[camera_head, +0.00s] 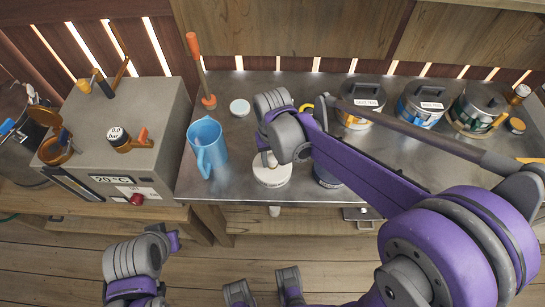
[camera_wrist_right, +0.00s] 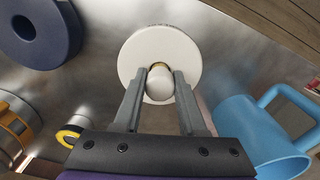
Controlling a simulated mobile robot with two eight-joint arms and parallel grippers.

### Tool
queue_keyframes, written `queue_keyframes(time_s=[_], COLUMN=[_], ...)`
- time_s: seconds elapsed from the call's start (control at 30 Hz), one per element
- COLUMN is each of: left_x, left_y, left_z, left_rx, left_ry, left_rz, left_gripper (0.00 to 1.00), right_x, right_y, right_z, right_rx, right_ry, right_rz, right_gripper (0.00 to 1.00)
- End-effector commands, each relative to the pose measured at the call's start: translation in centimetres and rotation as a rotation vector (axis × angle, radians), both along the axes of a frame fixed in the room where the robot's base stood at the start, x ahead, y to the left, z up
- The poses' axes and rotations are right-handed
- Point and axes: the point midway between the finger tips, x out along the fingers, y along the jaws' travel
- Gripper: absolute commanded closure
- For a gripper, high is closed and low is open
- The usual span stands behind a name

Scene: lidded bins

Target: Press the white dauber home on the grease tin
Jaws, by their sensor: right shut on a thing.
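The white dauber (camera_wrist_right: 160,82) has a rounded white knob with a brass-coloured band. My right gripper (camera_wrist_right: 160,84) is shut on it, a finger on each side. Beyond the knob in the right wrist view is a round white top (camera_wrist_right: 150,38), which I take to be the grease tin. In the head view the white tin (camera_head: 272,174) stands near the bench's front edge, directly below my right gripper (camera_head: 268,158). I cannot tell whether the dauber is fully seated. My left arm shows at the lower left, but its fingers cannot be seen.
A blue mug (camera_head: 207,147) stands left of the tin, and a navy round container (camera_head: 327,176) is close on its right. A small white disc (camera_head: 240,107) lies behind. Several lidded tins (camera_head: 361,97) line the back right. A grey box (camera_head: 120,130) stands left.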

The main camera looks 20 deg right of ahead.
Motion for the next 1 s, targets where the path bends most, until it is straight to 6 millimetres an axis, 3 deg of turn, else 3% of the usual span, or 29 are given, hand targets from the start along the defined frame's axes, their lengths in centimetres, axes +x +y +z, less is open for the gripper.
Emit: queue_keyframes(time_s=[0.23, 0.27, 0.43, 0.77, 1.0], left_x=[-0.1, -0.1, -0.1, -0.1, 0.0], left_y=[0.0, 0.0, 0.0, 0.0, 0.0], left_z=[-0.5, -0.5, -0.4, -0.4, 0.1], left_rx=[0.0, 0.0, 0.0, 0.0, 0.0], left_ry=[0.002, 0.002, 0.002, 0.001, -0.001], left_rz=[0.0, 0.0, 0.0, 0.0, 0.0], left_gripper=[1.0, 1.0, 1.0, 1.0, 1.0], right_x=[0.0, 0.0, 0.0, 0.0, -0.1], right_y=[0.0, 0.0, 0.0, 0.0, 0.0], right_z=[-0.7, -0.6, -0.6, -0.3, 3.4], right_rx=[0.0, 0.0, 0.0, 0.0, 0.0], right_ry=[0.0, 0.0, 0.0, 0.0, 0.0], right_rz=[0.0, 0.0, 0.0, 0.0, 0.0], right_gripper=[1.0, 0.54, 0.25, 0.25, 0.25])
